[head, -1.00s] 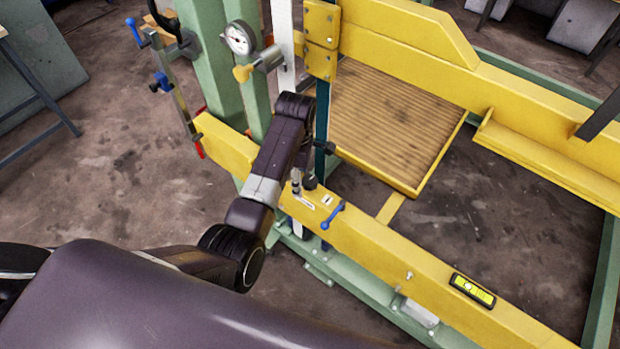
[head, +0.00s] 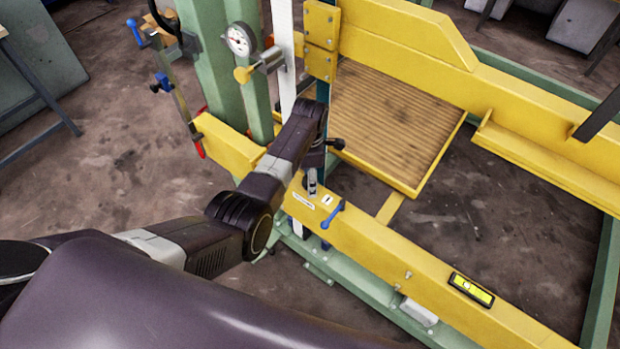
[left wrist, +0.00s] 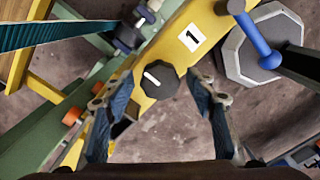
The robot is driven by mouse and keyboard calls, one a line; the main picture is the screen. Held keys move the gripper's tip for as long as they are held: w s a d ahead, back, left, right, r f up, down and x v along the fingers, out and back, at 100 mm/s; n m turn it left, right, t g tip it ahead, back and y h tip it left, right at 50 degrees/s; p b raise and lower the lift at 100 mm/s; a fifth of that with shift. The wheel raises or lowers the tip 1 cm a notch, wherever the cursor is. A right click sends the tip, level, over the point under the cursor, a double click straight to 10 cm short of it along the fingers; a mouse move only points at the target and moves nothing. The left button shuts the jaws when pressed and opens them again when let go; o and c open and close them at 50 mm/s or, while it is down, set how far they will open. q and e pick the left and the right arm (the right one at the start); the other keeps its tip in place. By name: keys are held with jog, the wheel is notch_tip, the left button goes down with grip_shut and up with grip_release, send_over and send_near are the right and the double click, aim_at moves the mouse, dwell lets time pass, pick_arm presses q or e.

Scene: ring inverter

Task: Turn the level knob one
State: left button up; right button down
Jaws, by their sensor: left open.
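The knob beside the "1" label is a black scalloped knob (left wrist: 160,79) with a white pointer mark, seen in the left wrist view on a yellow beam. The white "1" label (left wrist: 192,37) is next to it and also shows in the head view (head: 327,200). My left gripper (left wrist: 158,92) is open, with one finger on either side of the knob in the picture; I cannot tell whether they touch it. In the head view my left gripper (head: 312,181) is over the front yellow beam (head: 375,250), and the knob is hidden there. My right gripper is not in view.
A blue-handled lever (head: 333,215) stands close to the label on the beam. A spirit level (head: 472,290) lies farther right. A dial gauge (head: 239,40) and green posts stand behind my left arm. A ribbed wooden platform (head: 390,120) lies beyond the beam.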

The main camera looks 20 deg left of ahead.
pick_arm(q)
jog(key=c, duration=1.1)
